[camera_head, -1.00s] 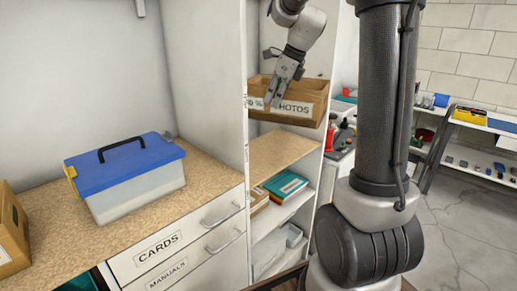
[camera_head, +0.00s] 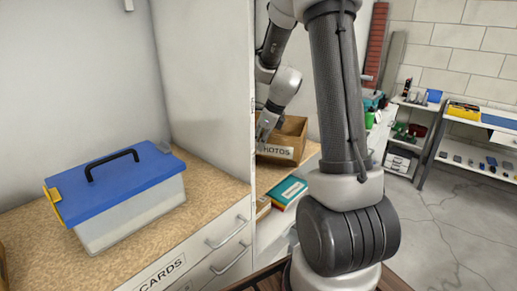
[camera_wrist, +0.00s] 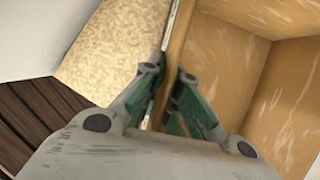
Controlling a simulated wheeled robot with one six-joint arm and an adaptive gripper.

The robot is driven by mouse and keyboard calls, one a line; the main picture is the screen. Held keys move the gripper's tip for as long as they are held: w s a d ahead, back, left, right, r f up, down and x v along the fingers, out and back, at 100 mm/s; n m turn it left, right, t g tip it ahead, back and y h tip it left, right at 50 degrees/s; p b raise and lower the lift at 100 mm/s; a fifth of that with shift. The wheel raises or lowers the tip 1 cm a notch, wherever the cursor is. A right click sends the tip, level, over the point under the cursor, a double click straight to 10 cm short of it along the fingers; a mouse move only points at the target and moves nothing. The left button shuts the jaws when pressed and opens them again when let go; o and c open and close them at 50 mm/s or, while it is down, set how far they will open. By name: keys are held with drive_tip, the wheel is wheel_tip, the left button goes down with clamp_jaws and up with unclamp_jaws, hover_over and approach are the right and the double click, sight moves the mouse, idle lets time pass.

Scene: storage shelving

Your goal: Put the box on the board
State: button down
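The box is an open brown box (camera_head: 292,128) with a PHOTOS label, in the open shelf bay right of the white divider. In the wrist view its bare inside (camera_wrist: 255,65) fills the right side. The speckled tan board (camera_head: 270,178) lies just below the box, and it shows left of the box wall in the wrist view (camera_wrist: 115,40). My gripper (camera_head: 262,138) points down at the box's near left side. In the wrist view its fingers (camera_wrist: 170,80) sit on both sides of the box wall, shut on it. Whether the box touches the board is hard to tell.
A blue-lidded clear container (camera_head: 125,195) stands on the left counter. The white divider (camera_head: 205,90) stands close left of my gripper. Side shelves (camera_head: 470,150) with small items stand at right.

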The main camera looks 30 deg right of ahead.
drive_tip(key=shift+f, duration=1.15)
drive_tip(key=c, duration=2.1)
unclamp_jaws()
drive_tip(key=shift+f, duration=0.2)
drive_tip(key=o, duration=0.5)
drive_tip(key=shift+c, duration=0.2)
